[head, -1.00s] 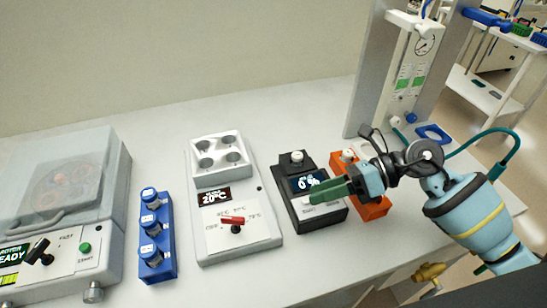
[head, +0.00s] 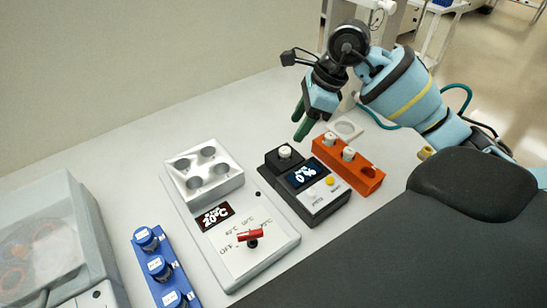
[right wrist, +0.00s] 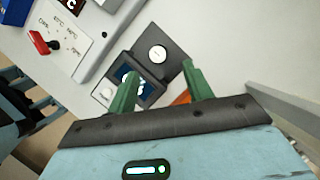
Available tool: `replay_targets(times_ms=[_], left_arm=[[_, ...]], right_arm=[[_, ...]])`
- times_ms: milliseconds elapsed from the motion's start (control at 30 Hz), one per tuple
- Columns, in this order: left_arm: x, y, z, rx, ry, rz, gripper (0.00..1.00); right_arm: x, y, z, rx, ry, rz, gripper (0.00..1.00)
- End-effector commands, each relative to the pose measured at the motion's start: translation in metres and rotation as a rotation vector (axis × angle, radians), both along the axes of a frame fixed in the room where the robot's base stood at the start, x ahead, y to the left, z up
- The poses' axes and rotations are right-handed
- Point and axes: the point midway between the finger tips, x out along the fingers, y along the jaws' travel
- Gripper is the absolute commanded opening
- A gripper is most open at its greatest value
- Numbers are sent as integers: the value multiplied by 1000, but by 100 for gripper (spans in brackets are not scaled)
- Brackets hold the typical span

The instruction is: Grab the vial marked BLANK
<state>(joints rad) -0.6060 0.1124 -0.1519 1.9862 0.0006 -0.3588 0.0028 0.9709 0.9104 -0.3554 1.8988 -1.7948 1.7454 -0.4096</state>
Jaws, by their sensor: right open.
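In the head view, two white-capped vials, a left one (head: 330,139) and a right one (head: 348,154), stand in the orange rack (head: 352,174). Another white-capped vial (head: 285,151) sits in the socket of the black device (head: 318,197) reading 0%. Its cap also shows in the right wrist view (right wrist: 157,54), beyond my fingertips. I cannot read the word BLANK on any vial. My right gripper (head: 302,121) is open and empty, with its green fingers pointing down above and behind the device and rack. It also shows in the right wrist view (right wrist: 160,82). My left gripper is out of view.
A grey heater (head: 265,262) with a white block of wells (head: 205,172) and a red lever stands left of the device. A blue rack (head: 180,283) holds several blue vials. A lidded centrifuge (head: 45,235) is at the left. The bench behind the heater is clear.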

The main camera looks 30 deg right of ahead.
Motion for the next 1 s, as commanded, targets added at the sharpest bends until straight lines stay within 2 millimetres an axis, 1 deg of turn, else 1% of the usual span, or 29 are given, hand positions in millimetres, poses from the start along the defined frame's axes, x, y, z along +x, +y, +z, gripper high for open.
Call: replay_targets(times_ms=[167, 400, 567, 667, 800, 900, 1000], left_arm=[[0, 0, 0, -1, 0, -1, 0], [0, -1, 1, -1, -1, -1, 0], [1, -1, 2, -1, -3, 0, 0], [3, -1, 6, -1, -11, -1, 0], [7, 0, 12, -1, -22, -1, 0], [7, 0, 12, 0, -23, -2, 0], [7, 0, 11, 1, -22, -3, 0]], right_arm=[[0, 2, -4, 1, 2, 1, 51], [4, 9, -24, 3, 1, 1, 51], [5, 11, -27, 3, 1, 1, 51], [5, 15, -36, 5, 2, 2, 51], [7, 23, -54, 6, 1, 2, 51], [10, 26, -65, 5, -1, 1, 51], [11, 28, -71, 4, -2, 1, 51]])
